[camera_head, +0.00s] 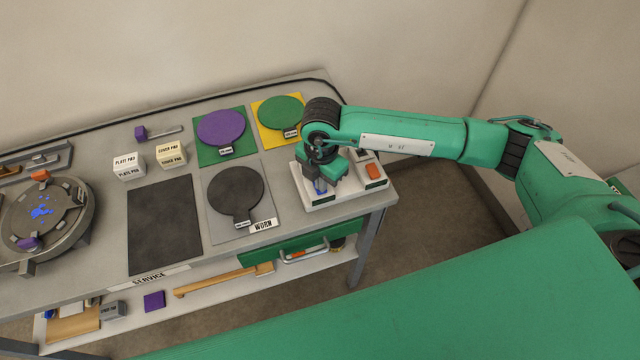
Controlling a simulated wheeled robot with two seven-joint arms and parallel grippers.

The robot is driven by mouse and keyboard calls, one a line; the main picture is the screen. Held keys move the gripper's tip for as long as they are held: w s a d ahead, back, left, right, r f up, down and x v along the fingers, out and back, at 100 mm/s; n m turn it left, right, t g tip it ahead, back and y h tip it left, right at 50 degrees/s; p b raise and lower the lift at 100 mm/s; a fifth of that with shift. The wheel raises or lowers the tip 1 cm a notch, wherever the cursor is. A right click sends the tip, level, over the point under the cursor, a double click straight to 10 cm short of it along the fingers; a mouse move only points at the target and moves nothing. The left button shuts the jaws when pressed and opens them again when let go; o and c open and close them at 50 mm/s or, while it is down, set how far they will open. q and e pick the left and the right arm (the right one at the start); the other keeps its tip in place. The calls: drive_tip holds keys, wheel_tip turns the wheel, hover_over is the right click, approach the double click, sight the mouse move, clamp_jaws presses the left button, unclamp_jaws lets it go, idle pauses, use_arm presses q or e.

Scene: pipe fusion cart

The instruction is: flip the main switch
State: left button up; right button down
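A white switch box (347,194) sits at the right end of the cart top. An orange switch (374,171) shows on its right side, with a small dark and grey part behind it. A small blue part (320,186) shows at the box's left side, partly hidden by my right gripper. My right gripper (326,182) points down over the left half of the box, left of the orange switch. I cannot tell whether it touches the blue part or how far its fingers are apart. No label marks the main switch legibly. My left gripper is out of view.
Left of the box lie a dark grey disc (235,192) on a grey plate marked WORN, a purple disc (221,128) and a green disc (281,111). A green drawer (287,249) is below the top. A round clamp (45,218) stands far left. A wall rises behind.

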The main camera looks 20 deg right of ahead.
drive_tip(key=shift+w+r+p, duration=0.1)
drive_tip(key=shift+r+p, duration=0.35)
drive_tip(key=shift+r, duration=0.15)
drive_tip(key=shift+r+p, duration=1.4)
drive_tip(key=shift+r, duration=1.45)
